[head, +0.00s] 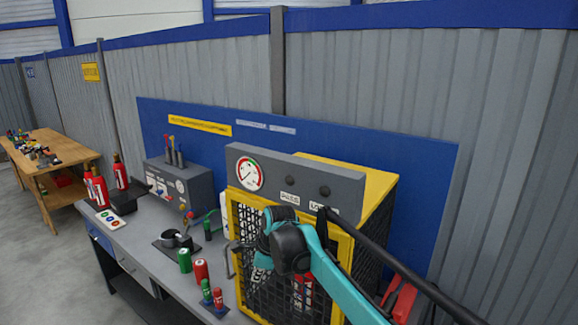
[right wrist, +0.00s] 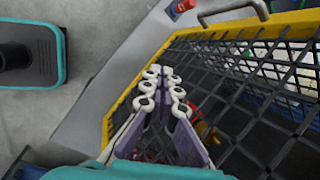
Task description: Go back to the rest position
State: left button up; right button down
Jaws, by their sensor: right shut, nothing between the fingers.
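My right gripper (head: 262,262) is in front of the yellow-framed mesh cage (head: 237,290) on the bench, with my teal arm coming in from the lower right. In the head view its fingers are small and partly hidden by the dark wrist. In the right wrist view the right gripper (right wrist: 163,72) has its pale fingers close together with nothing held, over the cage's mesh front (right wrist: 225,80). I cannot tell whether the fingers touch the mesh. My left gripper shows in neither view.
On the grey bench left of the cage stand a green can (head: 185,260), a red can (head: 201,271) and small cylinders. A grey control box (head: 196,185) and red extinguishers (head: 99,190) are farther left. A metal handle (right wrist: 235,10) juts from the cage. A wooden table (head: 70,163) stands far left.

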jog(key=s+d+f+n+t+h+b, duration=0.1)
jog(key=s+d+f+n+b, duration=0.15)
jog(key=s+d+n, duration=0.4)
jog(key=s+d+f+n+t+b, duration=0.1)
jog(key=s+d+f+n+b, duration=0.15)
jog(key=s+d, duration=0.7)
jog(key=s+d+f+n+t+h+b, duration=0.1)
jog(key=s+d+f+n+b, duration=0.3)
jog(key=s+d+f+n, duration=0.5)
jog(key=s+d+f+h, duration=0.1)
jog(key=s+d+f, duration=0.1)
jog(key=s+f, duration=0.1)
jog(key=shift+s+d+f+t+b, duration=0.2)
jog(key=shift+s+f+t+b, duration=0.15)
jog(key=shift+s, duration=0.45)
jog(key=shift+r, duration=0.15)
